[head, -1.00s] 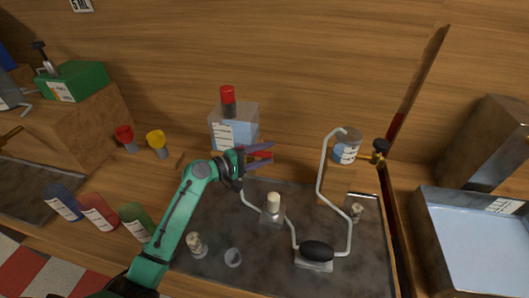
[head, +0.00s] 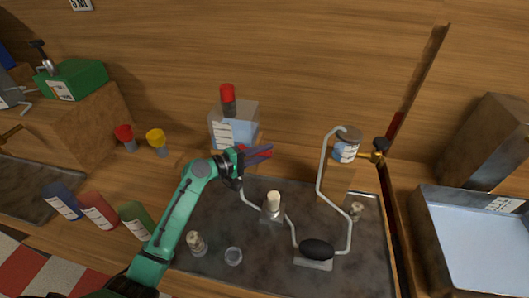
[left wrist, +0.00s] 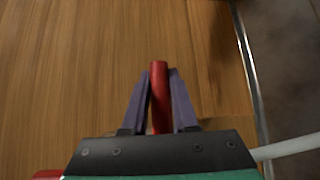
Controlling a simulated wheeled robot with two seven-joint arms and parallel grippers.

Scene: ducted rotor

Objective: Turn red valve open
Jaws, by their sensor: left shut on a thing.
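The red valve's handle shows in the left wrist view as a red bar (left wrist: 159,97) lying lengthwise between the two purple fingers. My left gripper (head: 261,153) is shut on this handle, in front of the clear container (head: 235,122) with pale blue liquid and a red-capped top. It also shows in the left wrist view (left wrist: 159,78). In the head view the fingers hide much of the handle, and I cannot tell its exact angle there. My right gripper is not in view.
A dark tray (head: 215,268) holds a bent pipe (head: 324,165), a black oval part (head: 317,249) and small jars. A metal basin (head: 425,240) is at the right.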

